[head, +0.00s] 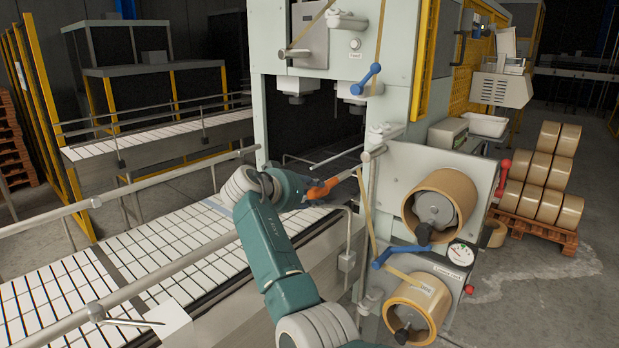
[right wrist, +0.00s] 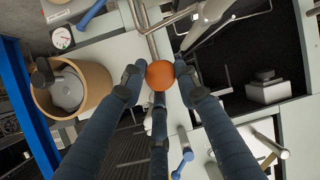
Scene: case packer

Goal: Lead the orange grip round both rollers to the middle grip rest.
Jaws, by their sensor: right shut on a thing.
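In the head view my right gripper (head: 312,190) is shut on the orange grip (head: 326,187), beside the pale machine's front, above the conveyor's right edge. The right wrist view shows the orange grip (right wrist: 160,74) as a round end between the fingers. A tan tape strip (head: 366,205) runs from near the grip's right end down towards the lower tape roll (head: 418,303). A metal roller (head: 373,153) juts out just above the strip's top. Another metal roller (head: 295,53) sits higher up. A white bracket (head: 380,131), perhaps the middle grip rest, is above the lower roller. My left gripper is not in view.
A large tape roll (head: 440,205) sits on the front panel, with a gauge (head: 461,253) below. Blue levers (head: 366,80) (head: 395,256) stick out above and below the metal roller. Rails (head: 165,174) border the white conveyor (head: 170,250). Stacked rolls stand on a pallet (head: 535,232).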

